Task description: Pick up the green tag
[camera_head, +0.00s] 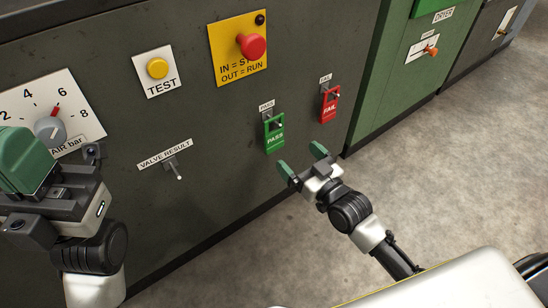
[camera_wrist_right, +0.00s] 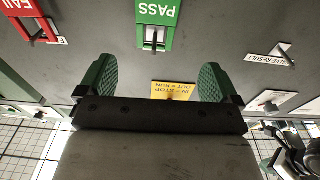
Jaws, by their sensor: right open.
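The green tag (camera_head: 275,134), marked PASS, hangs on a small hook on the dark grey panel, below a PASS label. In the right wrist view the green tag (camera_wrist_right: 158,14) shows upside down at the top edge, partly cut off. My right gripper (camera_head: 302,159) is open and empty, below and to the right of the tag in the head view, apart from it. In the right wrist view the tag lies beyond the gap between the two green fingers (camera_wrist_right: 158,78). My left gripper (camera_head: 28,158) is at the far left; its opening does not show clearly.
A red FAIL tag (camera_head: 329,104) hangs on a hook to the right of the green one. A VALVE RESULT hook (camera_head: 173,168) is bare on the left. A red stop button (camera_head: 251,46) and yellow TEST button (camera_head: 157,69) stick out above. The floor (camera_head: 440,180) at right is clear.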

